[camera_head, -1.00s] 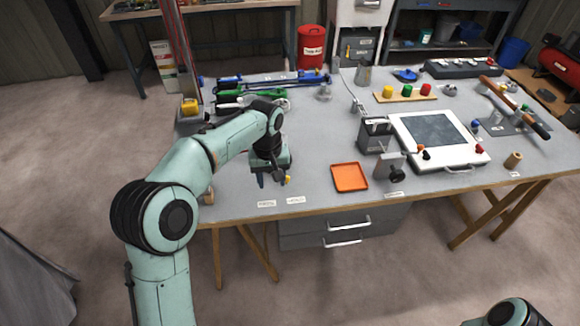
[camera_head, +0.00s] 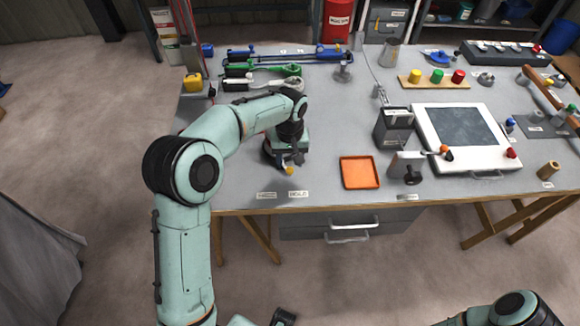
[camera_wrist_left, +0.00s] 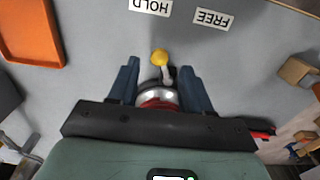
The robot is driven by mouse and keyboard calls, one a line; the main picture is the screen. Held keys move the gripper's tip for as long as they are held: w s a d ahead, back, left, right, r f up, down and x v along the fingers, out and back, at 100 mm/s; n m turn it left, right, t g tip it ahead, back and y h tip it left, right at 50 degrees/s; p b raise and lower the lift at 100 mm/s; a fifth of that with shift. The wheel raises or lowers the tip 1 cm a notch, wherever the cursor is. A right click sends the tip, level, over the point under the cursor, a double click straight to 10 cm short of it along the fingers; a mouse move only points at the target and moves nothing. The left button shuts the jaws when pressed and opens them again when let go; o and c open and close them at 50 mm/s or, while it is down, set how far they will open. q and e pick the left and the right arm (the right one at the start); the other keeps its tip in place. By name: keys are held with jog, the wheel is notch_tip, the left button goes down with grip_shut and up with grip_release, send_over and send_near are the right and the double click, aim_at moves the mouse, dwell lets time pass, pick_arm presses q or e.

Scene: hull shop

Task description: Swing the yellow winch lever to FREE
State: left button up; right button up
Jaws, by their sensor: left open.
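The yellow winch lever shows in the left wrist view as a yellow knob (camera_wrist_left: 159,57) on a short grey stem above a silver and red base. In the head view the yellow knob (camera_head: 289,171) sticks out below my left gripper (camera_head: 291,163), near the bench's front edge. The lever points toward the HOLD label (camera_wrist_left: 150,5); the FREE label (camera_wrist_left: 213,18) lies to the right of it in the wrist view. My left gripper (camera_wrist_left: 159,68) is open, its blue fingers on either side of the lever with gaps. The gripper hides most of the winch in the head view. My right gripper is not seen.
An orange tray (camera_head: 360,173) lies right of the winch, with a dark grey box (camera_head: 392,128) and a white framed panel (camera_head: 482,160) beyond. Green- and blue-handled tools lie at the back left. The bench between winch and tray is bare.

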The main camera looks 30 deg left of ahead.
aim_at(289, 169)
pick_arm(q)
jog(key=shift+f, duration=1.9)
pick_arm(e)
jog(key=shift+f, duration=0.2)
pick_arm(q)
grip_shut()
jog(key=shift+s+a+m, duration=0.1)
jog(key=shift+m, duration=0.2)
jog(key=m, duration=0.1)
jog(key=s+a+m, duration=0.1)
jog(key=m, duration=0.2)
jog(key=shift+s+a, duration=0.25)
jog(key=shift+a, duration=0.05)
jog(key=shift+s+a+m+p, duration=0.2)
jog(key=shift+a+m+p, duration=0.3)
jog(key=shift+m, duration=0.85)
jog(key=shift+s+a+m+p, duration=0.25)
jog(key=shift+a+m, duration=0.45)
jog(key=shift+m, duration=0.65)
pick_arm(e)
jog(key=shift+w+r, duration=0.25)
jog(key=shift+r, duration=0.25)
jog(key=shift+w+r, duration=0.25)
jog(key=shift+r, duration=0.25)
